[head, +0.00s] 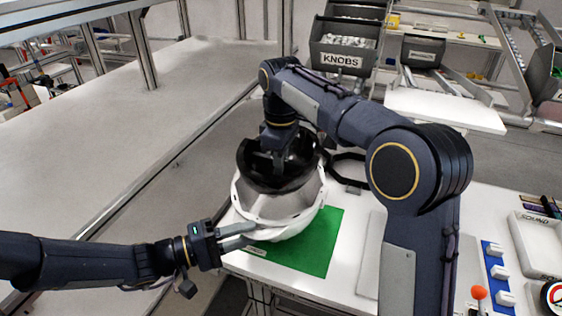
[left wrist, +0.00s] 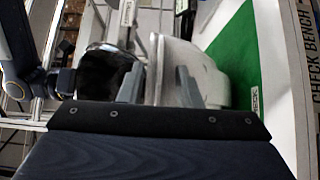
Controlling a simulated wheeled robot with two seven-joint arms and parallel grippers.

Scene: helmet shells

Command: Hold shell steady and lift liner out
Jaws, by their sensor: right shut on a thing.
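The white helmet shell (head: 290,222) sits on the green mat (head: 325,240), its open side up. The black bowl-shaped liner (head: 262,180) is at the shell's opening, its upper part above the rim; I cannot tell whether its lower part is clear of the shell. My right gripper (head: 278,150) reaches down from above and is shut on the liner, its fingertips mostly hidden. My left gripper (head: 250,236) is at the shell's near-left rim. In the left wrist view its fingers (left wrist: 158,88) stand apart, with the shell wall (left wrist: 165,62) between them and the liner (left wrist: 103,72) to the left.
A black ring-shaped stand (head: 350,182) lies behind the shell on the white bench. A grey bin labelled KNOBS (head: 342,60) stands at the back. A white tray (head: 535,245) and a blue strip with white blocks (head: 498,272) are at the right. My right arm crosses above the bench.

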